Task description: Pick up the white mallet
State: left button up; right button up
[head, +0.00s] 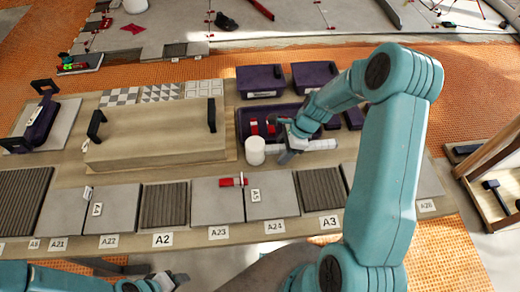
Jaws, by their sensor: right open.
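The white mallet lies on the workbench in front of the purple tray, its pale round head (255,151) at the left. A pale handle appears to run right from the head, passing by my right gripper. My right gripper (286,143) is open, reaching down from the right, with its fingers at the handle just right of the head. I cannot tell whether they touch it. My own arm hides part of the area behind. My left gripper (168,281) is low at the bottom edge, far from the mallet, and only partly seen.
The purple tray (241,127) holds red items just behind the mallet. Lidded purple boxes (260,80) stand further back. A large tan board with black handles (155,135) lies to the left. Grey tiles (271,196) line the front, with a red tool (233,182) on them.

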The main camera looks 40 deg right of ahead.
jog(key=shift+f, duration=0.1)
dwell(0.3)
grip_shut()
